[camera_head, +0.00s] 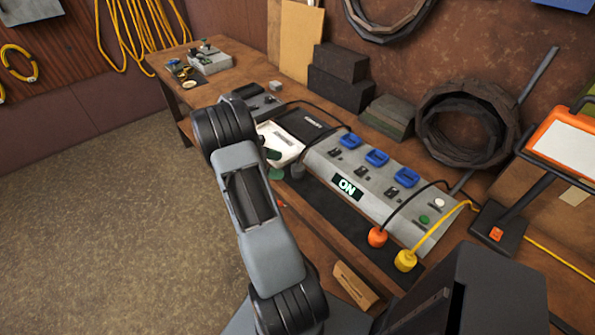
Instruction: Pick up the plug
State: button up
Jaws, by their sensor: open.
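Two plugs show on the bench in the head view. An orange plug (377,237) with a black cable and a yellow plug (405,260) with a yellow cable stand by the front edge of a grey control box (325,160). A green piece (276,174) and a grey piece (297,171) sit farther left, partly hidden; I cannot tell whether they are plugs too. My arm rises in the foreground, left of the plugs. I cannot make out my gripper's fingertips, and nothing of mine touches the orange or yellow plug.
The box has blue sockets (376,158) and a lit "ON" display (347,187). An orange-framed lamp (565,140) on a stand is at the right. Black blocks (338,80) and a coiled hose (465,122) line the back. The floor (110,240) at the left is clear.

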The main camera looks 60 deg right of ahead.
aim_at(298, 168)
jog(key=shift+p+x, duration=0.9)
jog(key=shift+x, duration=2.9)
jog(key=shift+c, duration=0.3)
jog(key=c, duration=1)
jog(key=shift+r, duration=0.1)
